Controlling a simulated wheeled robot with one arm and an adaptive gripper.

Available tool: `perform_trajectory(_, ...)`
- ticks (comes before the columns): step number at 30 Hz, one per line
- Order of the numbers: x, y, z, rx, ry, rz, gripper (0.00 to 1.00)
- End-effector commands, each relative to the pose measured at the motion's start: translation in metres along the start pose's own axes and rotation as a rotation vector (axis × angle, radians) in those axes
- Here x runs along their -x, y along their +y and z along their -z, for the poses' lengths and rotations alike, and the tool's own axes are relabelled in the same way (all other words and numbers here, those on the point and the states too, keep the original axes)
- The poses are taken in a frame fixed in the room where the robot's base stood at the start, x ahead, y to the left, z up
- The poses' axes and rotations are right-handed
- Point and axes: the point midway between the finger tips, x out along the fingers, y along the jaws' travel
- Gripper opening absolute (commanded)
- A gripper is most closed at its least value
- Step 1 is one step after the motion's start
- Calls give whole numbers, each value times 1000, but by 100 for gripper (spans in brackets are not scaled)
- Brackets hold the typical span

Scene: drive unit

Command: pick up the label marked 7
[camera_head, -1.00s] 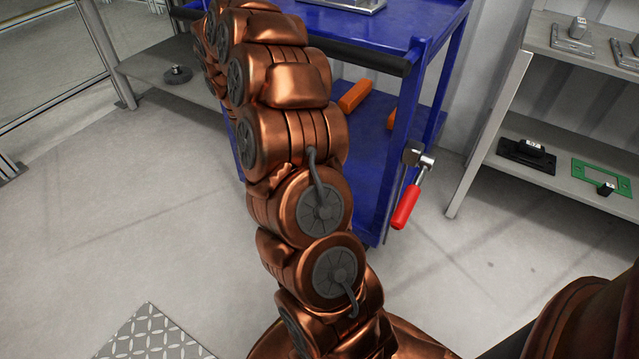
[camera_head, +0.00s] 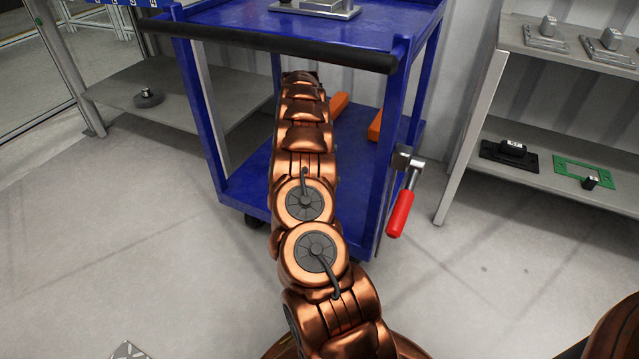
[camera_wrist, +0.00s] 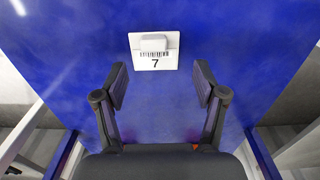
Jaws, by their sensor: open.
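The label marked 7 (camera_wrist: 155,61) is a white card with a barcode, a black 7 and a raised pale block near its top edge. It lies on the blue surface of the cart (camera_wrist: 60,50) in the wrist view. My gripper (camera_wrist: 160,85) is open and empty, with its two dark fingers apart. The label is beyond the fingertips, roughly centred between them, and nothing touches it. In the head view the label and my gripper are not visible; my copper arm reaches into the blue cart (camera_head: 290,32).
Orange blocks (camera_head: 338,104) lie on the cart's lower shelf. A red-handled tool (camera_head: 401,212) hangs on the cart's right side. A grey shelf (camera_head: 560,180) at right holds a black part (camera_head: 510,152) and a green frame (camera_head: 585,174). A low grey shelf (camera_head: 170,90) stands left.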

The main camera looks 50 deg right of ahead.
Motion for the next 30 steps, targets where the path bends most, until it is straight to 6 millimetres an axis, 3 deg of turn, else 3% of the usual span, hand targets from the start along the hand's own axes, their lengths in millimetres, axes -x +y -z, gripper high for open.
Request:
perform_trajectory(14, -37, 2, 4, -7, 0, 4, 71)
perform_trajectory(24, -78, 8, 9, -6, 2, 5, 71)
perform_trajectory(30, -78, 8, 9, -6, 3, 5, 71)
